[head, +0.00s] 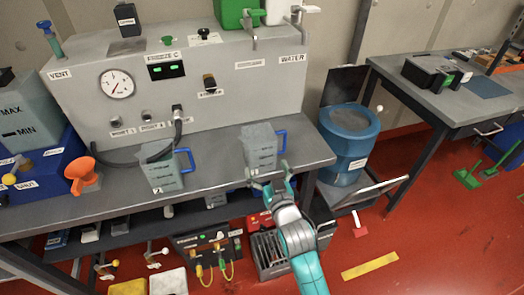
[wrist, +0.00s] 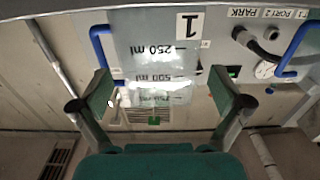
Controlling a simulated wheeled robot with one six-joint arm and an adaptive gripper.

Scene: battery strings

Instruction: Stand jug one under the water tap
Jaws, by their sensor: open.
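Jug one (head: 262,148) is a clear grey measuring jug with a blue handle on its right, upright on the bench near the front edge. In the wrist view the picture is upside down, and the jug (wrist: 155,60) shows its "1" label and ml marks. My gripper (head: 270,178) is open just in front of the jug's lower part. In the wrist view its fingers (wrist: 165,93) stand apart to either side of the jug; contact cannot be told. The water tap (head: 299,28) is at the panel's upper right, above the WATER label, behind and right of the jug.
Jug two (head: 163,172) stands left on the bench (head: 217,165), beside a black hose and an orange funnel (head: 82,174). A second tap (head: 250,30) hangs under a green container. A blue drum (head: 347,135) stands right of the bench. Bench space right of jug one is clear.

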